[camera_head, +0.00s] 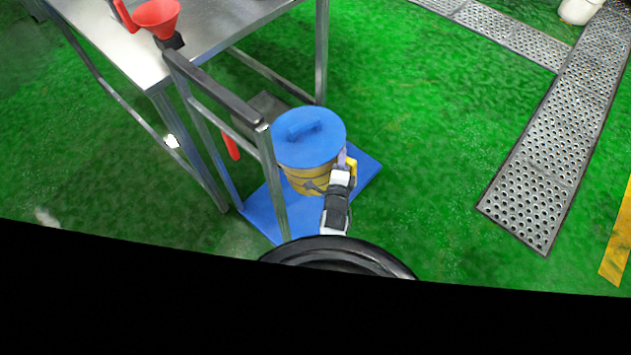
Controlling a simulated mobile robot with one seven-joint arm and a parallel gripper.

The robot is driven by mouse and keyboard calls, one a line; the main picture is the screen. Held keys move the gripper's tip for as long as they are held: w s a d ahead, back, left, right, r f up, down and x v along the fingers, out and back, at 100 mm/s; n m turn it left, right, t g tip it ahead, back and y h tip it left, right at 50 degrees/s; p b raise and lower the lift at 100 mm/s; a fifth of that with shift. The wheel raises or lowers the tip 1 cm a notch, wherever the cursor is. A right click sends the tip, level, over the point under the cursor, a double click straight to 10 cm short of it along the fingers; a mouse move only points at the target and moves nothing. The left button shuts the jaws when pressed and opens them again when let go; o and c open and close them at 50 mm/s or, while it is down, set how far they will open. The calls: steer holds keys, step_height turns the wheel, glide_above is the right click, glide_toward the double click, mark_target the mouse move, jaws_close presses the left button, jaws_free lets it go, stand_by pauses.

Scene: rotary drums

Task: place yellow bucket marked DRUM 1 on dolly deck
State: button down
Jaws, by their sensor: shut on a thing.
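The yellow bucket (303,180) has a blue lid (310,143) with a raised bar grip across its top. It looks upright over the blue dolly deck (364,172). I cannot tell whether its bottom touches the deck or is slightly above it. Dark marks show on its side, but no DRUM 1 lettering can be read. My gripper (346,164) is shut on the bucket's right side, beside a small yellow part there. The fingertips are small and partly hidden. My arm covers part of the bucket's lower right side and the deck's front right.
The dolly's grey upright handle frame (270,170) stands just left of the bucket. A steel table (215,35) with a red funnel (156,15) is at upper left. Perforated metal grating (560,130) lies at right. Open green floor (430,150) lies between dolly and grating.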

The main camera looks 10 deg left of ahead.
steer(key=w+a+f+m+h+b, duration=0.2)
steer(key=w+f+b, duration=0.2)
steer(key=w, duration=0.5)
step_height(320, 180, down, 21)
steer(key=b, duration=1)
steer(key=shift+w+a+r+m+h, duration=0.15)
steer(key=shift+w+a+m+h, duration=0.15)
steer(key=c, duration=1.6)
jaws_free()
steer(key=shift+s+f, duration=0.2)
steer(key=shift+f, duration=0.15)
steer(key=shift+c, duration=0.2)
steer(key=shift+o, duration=1.2)
